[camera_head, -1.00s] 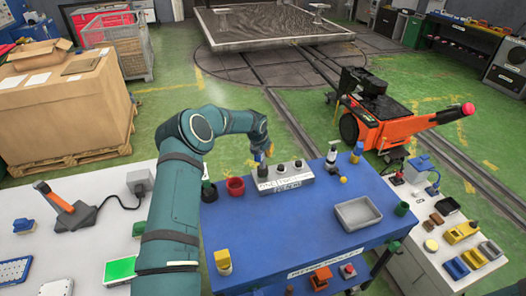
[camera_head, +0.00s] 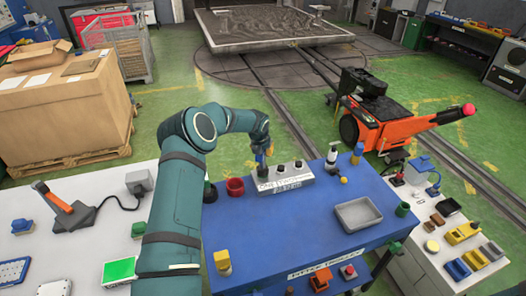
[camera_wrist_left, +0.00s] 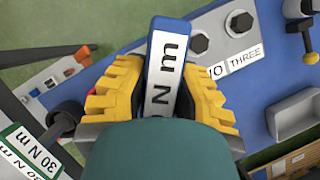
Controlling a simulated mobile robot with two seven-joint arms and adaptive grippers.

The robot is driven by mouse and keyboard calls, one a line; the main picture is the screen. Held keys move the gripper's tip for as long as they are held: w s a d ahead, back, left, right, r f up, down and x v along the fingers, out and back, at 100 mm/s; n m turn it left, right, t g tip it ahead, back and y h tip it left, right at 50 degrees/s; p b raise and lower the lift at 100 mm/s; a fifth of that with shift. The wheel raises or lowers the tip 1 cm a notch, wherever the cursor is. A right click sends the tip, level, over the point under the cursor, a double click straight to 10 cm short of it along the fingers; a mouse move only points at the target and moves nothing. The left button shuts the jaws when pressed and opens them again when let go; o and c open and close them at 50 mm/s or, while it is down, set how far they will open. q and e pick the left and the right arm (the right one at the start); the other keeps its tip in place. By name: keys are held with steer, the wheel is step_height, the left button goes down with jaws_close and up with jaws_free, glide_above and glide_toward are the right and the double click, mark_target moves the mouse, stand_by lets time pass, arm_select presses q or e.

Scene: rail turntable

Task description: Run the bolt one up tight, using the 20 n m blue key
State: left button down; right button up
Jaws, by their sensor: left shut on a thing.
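In the head view the left gripper (camera_head: 261,140) holds the blue key (camera_head: 261,159) upright at the left end of the grey bolt block (camera_head: 292,182). The block's label starts with ONE at that end. Bolt one is hidden under the key; I cannot tell whether the key is seated on it. Two other bolt heads (camera_wrist_left: 199,43) show to the right in the wrist view. My right gripper is out of view.
A green 30 N m key (camera_wrist_left: 28,150) stands left of the block. A red cup (camera_head: 235,187) is close beside the block. The blue table's (camera_head: 265,230) front middle is clear.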

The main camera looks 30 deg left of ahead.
arm_select(q)
steer(key=shift+r+p, duration=0.4)
steer(key=shift+r, duration=1.95)
steer(key=shift+f, duration=0.1)
